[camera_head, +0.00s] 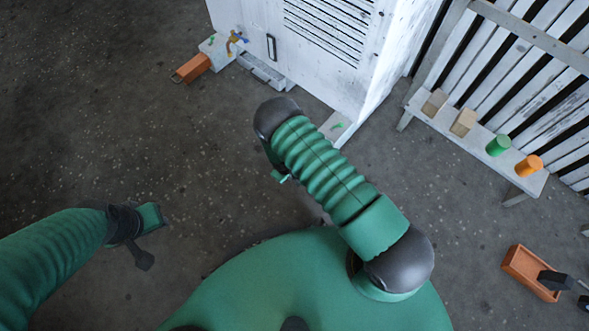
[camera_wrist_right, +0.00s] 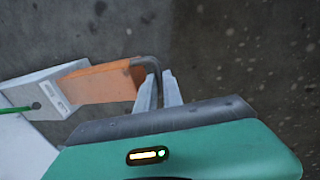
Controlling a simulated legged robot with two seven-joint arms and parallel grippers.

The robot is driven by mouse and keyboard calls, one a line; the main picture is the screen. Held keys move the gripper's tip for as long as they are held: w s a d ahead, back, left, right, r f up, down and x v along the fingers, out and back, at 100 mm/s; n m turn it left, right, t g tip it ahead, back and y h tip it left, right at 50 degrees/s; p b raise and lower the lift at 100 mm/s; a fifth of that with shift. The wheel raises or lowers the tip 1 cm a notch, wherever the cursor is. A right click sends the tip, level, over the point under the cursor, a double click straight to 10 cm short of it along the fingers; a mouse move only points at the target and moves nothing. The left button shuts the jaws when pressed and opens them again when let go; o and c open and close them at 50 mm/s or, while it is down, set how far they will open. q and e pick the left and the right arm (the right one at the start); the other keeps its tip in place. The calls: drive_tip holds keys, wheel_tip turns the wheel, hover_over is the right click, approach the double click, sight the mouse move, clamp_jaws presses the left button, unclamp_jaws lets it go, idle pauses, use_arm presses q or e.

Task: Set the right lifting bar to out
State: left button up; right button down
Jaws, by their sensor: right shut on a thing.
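The right lifting bar (camera_wrist_right: 100,84) is an orange bar in the right wrist view. It sticks out of a pale grey bracket (camera_wrist_right: 45,92) and has a dark bent handle (camera_wrist_right: 146,62) at its free end. My right gripper (camera_wrist_right: 160,88) is shut on that handle. In the head view my right arm hides this bar and the right gripper; only the bracket (camera_head: 338,126) with a green pin shows beside the arm. My left gripper (camera_head: 143,238) hangs over bare floor at lower left, away from the housing; its jaw opening is unclear.
The white louvred housing (camera_head: 385,75) stands at the top. Another orange bar (camera_head: 194,67) sticks out at its left corner. A bench (camera_head: 470,130) with blocks and cylinders stands at right. An orange toolbox (camera_head: 528,272) lies lower right. Floor at left is clear.

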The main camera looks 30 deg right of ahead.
drive_tip(key=shift+s+a, duration=0.15)
drive_tip(key=shift+a, duration=0.2)
drive_tip(key=c, duration=1.5)
unclamp_jaws()
drive_tip(key=a+r+p, duration=0.1)
drive_tip(key=r+p, duration=0.2)
drive_tip(key=r, duration=0.2)
drive_tip(key=a+r+p, duration=0.1)
drive_tip(key=r+p, duration=0.2)
drive_tip(key=r, duration=0.3)
drive_tip(key=s+a+r+p, duration=0.1)
drive_tip(key=r+p, duration=0.2)
drive_tip(key=r, duration=0.2)
drive_tip(key=shift+r, duration=0.2)
